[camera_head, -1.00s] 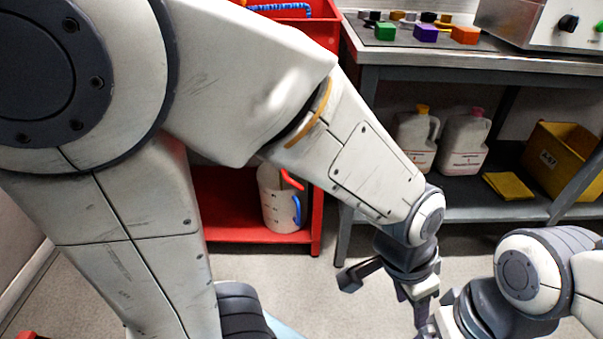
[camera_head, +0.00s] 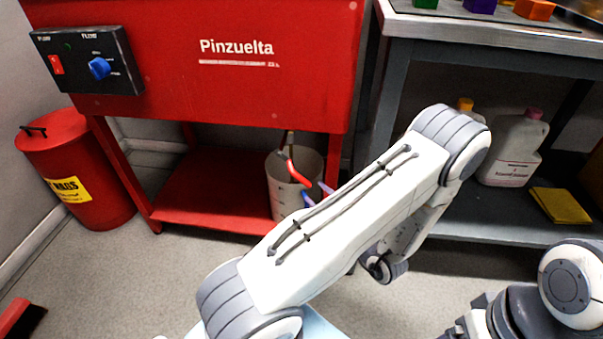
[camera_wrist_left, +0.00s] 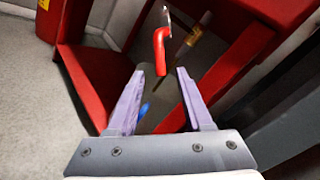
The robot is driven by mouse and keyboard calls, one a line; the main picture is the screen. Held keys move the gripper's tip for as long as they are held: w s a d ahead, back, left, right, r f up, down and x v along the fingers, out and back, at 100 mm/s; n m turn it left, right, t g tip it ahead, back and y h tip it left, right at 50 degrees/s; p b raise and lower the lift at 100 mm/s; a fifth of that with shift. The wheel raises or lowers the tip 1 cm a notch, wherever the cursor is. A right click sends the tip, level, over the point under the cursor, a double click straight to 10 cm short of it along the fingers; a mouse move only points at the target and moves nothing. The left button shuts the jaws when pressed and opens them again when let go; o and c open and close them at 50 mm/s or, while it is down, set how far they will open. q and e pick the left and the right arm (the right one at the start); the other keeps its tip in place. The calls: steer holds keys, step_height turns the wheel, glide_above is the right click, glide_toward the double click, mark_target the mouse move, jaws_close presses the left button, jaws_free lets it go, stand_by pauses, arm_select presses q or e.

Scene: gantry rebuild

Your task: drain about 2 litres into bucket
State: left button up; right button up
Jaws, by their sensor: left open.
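A pale bucket (camera_head: 283,196) with level marks stands on the low red shelf under the red washer tank, partly behind my left arm. A drain pipe (camera_head: 290,140) with a red lever handle (camera_head: 297,172) hangs over its mouth. My left gripper (camera_head: 316,193) shows only as purple fingertips in front of the bucket, the rest hidden by my arm. In the left wrist view its two purple fingers (camera_wrist_left: 156,72) are open and apart, with the red lever (camera_wrist_left: 160,50) beyond and between them. My right gripper (camera_head: 466,325) is partly cut off at the lower right.
The red washer tank (camera_head: 220,60) carries a control box (camera_head: 88,60) with a blue knob. A red waste bin (camera_head: 80,165) stands at left. At right, a grey bench (camera_head: 400,90) holds a white jug (camera_head: 512,148) and yellow cloth (camera_head: 560,205) on its lower shelf.

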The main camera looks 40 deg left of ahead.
mark_target(306, 184)
arm_select(q)
steer(key=b+x, duration=0.3)
steer(key=x, duration=0.5)
steer(key=shift+a+f+b, duration=0.15)
steer(key=shift+a+b, duration=0.1)
steer(key=shift+b, duration=0.15)
steer(key=shift+x, duration=0.8)
jaws_close()
steer(key=shift+d, duration=0.1)
